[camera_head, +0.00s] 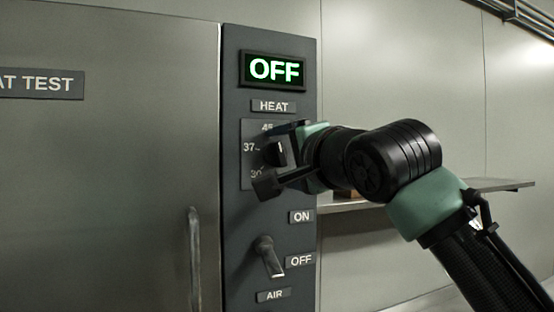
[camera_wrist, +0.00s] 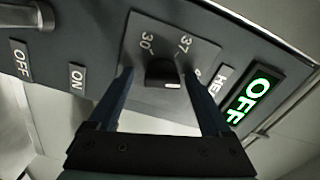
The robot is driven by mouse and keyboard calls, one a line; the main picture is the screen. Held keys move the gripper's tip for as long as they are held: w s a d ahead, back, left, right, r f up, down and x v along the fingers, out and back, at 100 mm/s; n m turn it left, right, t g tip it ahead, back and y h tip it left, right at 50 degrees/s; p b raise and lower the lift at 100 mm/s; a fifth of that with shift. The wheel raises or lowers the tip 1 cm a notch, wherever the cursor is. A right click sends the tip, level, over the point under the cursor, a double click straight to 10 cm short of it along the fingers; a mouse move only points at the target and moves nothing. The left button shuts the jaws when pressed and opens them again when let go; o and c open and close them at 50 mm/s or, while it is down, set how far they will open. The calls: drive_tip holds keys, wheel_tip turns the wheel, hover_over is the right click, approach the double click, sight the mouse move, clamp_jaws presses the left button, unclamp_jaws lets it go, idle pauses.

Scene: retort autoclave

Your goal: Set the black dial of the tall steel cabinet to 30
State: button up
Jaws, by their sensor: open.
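The black dial (camera_head: 277,153) sits on a dark plate under the HEAT label on the cabinet's control panel (camera_head: 235,215). In the head view the plate's numbers read 45 at the top, 37 in the middle and 30 below, partly covered by my gripper. The dial also shows in the wrist view (camera_wrist: 162,72), with a short white mark on it; I cannot tell which number it points to. My gripper (camera_wrist: 160,78) is open, its two fingers on either side of the dial with gaps visible. Contact is not visible. The display (camera_head: 273,70) reads OFF in green.
Below the dial is the AIR lever (camera_head: 268,256) with ON and OFF labels. A vertical door handle (camera_head: 194,256) stands out to the left of the panel. A shelf (camera_head: 480,186) juts from the wall behind my arm.

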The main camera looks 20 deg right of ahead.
drive_tip(key=shift+s+r, duration=0.1)
drive_tip(key=shift+s, duration=0.1)
drive_tip(key=shift+c, duration=0.4)
clamp_jaws()
